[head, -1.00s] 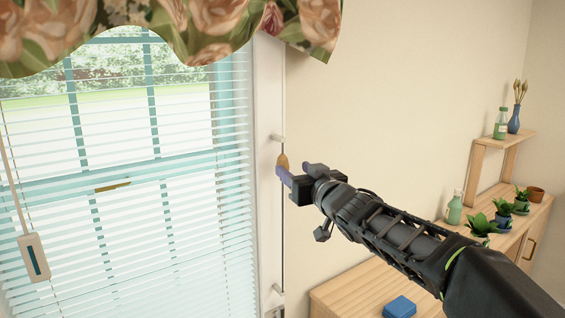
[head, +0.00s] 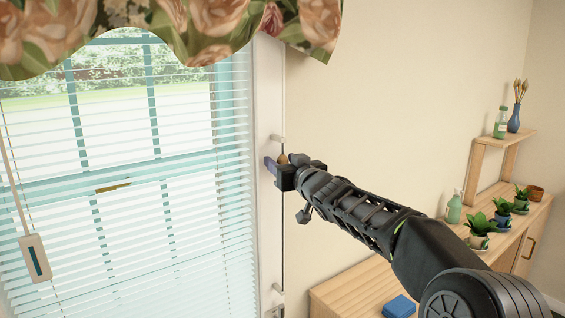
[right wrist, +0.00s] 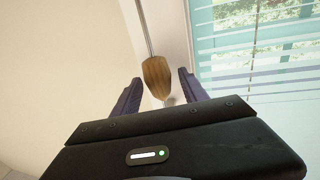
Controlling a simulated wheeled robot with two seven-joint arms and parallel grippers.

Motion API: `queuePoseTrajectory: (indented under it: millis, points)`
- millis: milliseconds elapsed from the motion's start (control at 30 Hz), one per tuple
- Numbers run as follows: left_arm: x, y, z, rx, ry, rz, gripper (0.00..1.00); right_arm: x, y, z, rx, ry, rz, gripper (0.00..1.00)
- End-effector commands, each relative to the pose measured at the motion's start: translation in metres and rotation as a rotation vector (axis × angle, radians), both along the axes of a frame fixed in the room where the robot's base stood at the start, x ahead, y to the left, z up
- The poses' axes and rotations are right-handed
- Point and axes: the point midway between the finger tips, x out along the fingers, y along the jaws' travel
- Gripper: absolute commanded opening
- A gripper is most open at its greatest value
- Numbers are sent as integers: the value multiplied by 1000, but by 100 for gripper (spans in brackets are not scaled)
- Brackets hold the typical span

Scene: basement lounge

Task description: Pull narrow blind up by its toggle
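The narrow blind (head: 130,180) hangs lowered over the window in the head view, its slats spread out. Its toggle, a small wooden knob (right wrist: 157,77) on a cord, hangs between the two open fingers of my right gripper (right wrist: 156,88) in the right wrist view. The fingers stand apart on either side of it, with a visible gap. In the head view the toggle (head: 283,158) is mostly hidden behind my right gripper (head: 275,169), which is at the window's right frame. My left gripper is not in view.
A floral valance (head: 200,25) hangs above the window. A white pendant (head: 35,258) hangs on a cord at the left. Small pegs (head: 278,139) hold the cord line on the frame. A wooden cabinet (head: 510,245) with plants and a blue box (head: 399,307) stand at the right.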

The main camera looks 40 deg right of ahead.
Motion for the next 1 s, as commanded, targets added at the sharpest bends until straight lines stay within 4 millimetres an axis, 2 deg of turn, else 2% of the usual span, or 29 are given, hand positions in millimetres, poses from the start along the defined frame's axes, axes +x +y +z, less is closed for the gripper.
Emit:
queuePoseTrajectory:
  millis: [67, 600, 1000]
  points:
    - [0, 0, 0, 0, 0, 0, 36, 0, 0, 0, 0, 0, 0, 44]
    - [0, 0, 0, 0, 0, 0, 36, 0, 0, 0, 0, 0, 0, 0]
    - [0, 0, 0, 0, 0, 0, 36, 0, 0, 0, 0, 0, 0, 0]
